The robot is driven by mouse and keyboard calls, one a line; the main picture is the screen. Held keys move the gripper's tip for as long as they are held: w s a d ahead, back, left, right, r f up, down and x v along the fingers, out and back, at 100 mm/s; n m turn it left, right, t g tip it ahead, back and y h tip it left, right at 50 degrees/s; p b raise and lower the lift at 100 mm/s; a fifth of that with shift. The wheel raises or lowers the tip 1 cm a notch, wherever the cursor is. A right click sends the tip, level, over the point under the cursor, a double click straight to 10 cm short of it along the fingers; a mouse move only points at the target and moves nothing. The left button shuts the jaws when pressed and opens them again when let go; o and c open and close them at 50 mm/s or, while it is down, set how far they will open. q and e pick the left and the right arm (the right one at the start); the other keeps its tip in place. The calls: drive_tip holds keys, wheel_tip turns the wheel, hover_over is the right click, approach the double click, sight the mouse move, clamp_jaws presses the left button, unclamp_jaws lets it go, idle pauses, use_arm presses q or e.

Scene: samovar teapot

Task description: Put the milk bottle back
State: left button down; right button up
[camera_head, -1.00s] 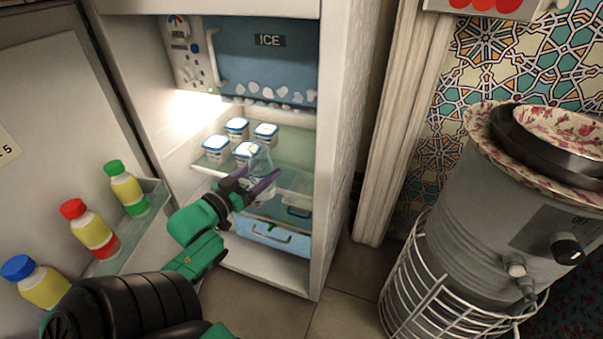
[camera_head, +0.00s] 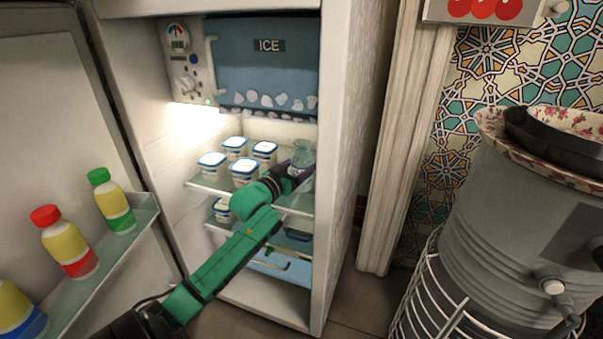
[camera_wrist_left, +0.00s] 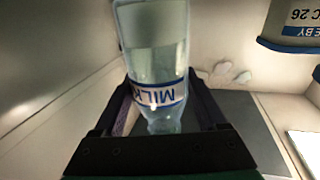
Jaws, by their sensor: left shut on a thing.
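The milk bottle (camera_head: 301,154) is clear glass and stands roughly upright inside the open fridge, at the right end of the upper glass shelf (camera_head: 212,184). I cannot tell whether its base touches the shelf. My left gripper (camera_head: 295,172) is shut on it, reaching in from the front. In the left wrist view the bottle (camera_wrist_left: 155,40) shows upside down with its blue MILK label, between the dark fingers of the left gripper (camera_wrist_left: 158,98). My right gripper is not in view.
Several white tubs (camera_head: 243,171) with blue-edged lids stand left of the bottle; one wall (camera_head: 342,150) of the fridge is close on the right. The open door (camera_head: 60,120) holds capped bottles (camera_head: 68,242). A samovar (camera_head: 500,230) stands outside at right.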

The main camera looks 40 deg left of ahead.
use_arm(q)
unclamp_jaws()
drive_tip(key=shift+f, duration=0.1)
drive_tip(key=shift+s, duration=0.1)
drive_tip(key=s+p, duration=0.4)
drive_tip(key=s, duration=0.7)
drive_tip(key=shift+s+d, duration=0.4)
drive_tip(key=shift+d, duration=0.05)
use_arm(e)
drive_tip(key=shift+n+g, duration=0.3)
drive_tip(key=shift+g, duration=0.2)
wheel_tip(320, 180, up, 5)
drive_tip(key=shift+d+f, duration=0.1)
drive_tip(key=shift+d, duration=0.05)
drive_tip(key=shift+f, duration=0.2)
